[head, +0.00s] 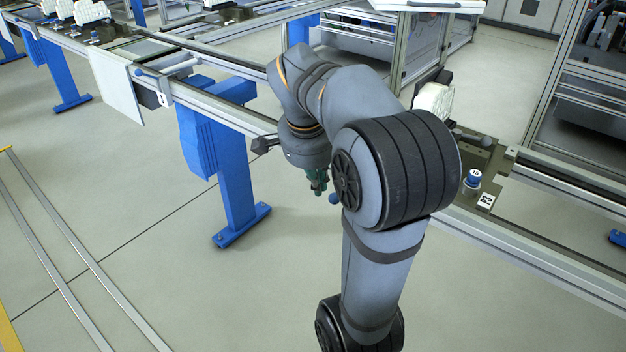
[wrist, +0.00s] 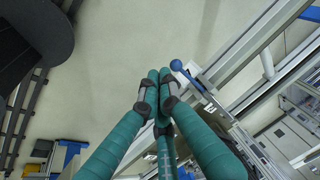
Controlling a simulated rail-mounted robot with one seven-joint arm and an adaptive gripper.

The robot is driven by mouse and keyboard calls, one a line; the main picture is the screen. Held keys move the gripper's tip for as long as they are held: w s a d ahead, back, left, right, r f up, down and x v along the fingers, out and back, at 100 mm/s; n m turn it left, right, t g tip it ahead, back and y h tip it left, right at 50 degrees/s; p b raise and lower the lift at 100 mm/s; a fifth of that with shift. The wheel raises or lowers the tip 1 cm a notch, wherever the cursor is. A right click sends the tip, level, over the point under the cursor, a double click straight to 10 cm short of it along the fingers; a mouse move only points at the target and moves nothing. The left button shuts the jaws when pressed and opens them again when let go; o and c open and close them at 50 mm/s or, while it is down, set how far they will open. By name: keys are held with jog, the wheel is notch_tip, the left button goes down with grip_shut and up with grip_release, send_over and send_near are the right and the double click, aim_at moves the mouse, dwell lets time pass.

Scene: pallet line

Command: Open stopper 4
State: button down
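A stopper lever with a round blue knob shows beside my gripper; its number cannot be read. The blue knob (head: 334,198) is just right of my fingertips in the head view, with its mount hidden behind my arm. In the wrist view the blue knob (wrist: 176,65) sits at the end of a short dark lever (wrist: 193,80), which runs to the rail. My gripper (head: 318,188) has green fingers pointing down. In the wrist view its fingertips (wrist: 160,76) are together and empty, beside the knob. I cannot tell whether they touch it.
Another lever with a blue knob (head: 138,73) and a white panel (head: 115,86) are on the conveyor at left. A blue leg (head: 232,180) supports the rail. A white workpiece (head: 434,99) stands behind my arm. The floor in front is clear.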

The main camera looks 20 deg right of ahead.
jog(key=shift+s+a+r, duration=0.8)
jog(key=shift+a, duration=0.1)
jog(key=w+d+f+b, duration=0.3)
jog(key=w+d+f, duration=0.3)
jog(key=f, duration=0.3)
jog(key=shift+d+f, duration=0.2)
jog(key=shift+d, duration=0.3)
